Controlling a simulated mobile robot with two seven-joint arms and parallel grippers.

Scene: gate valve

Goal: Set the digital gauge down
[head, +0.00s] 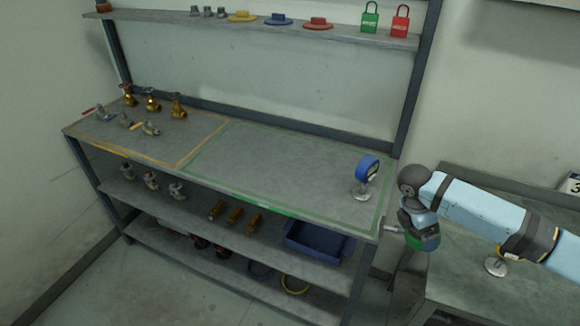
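The digital gauge (367,169) has a blue round body and a dark face. It stands upright on a pale round stand (361,193) near the right end of the workbench, inside the green-outlined area (285,165). My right gripper (391,229) is off the right front corner of the bench, in front and to the right of the gauge and apart from it. Its fingers point left and look small, so I cannot tell whether they are open or shut. My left gripper is not in view.
A second table (465,300) at the right carries another round stand (495,267), partly beside my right arm. Several valves (150,104) stand at the bench's left, by the orange outline. A blue bin (320,242) sits below. The green area's middle is clear.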

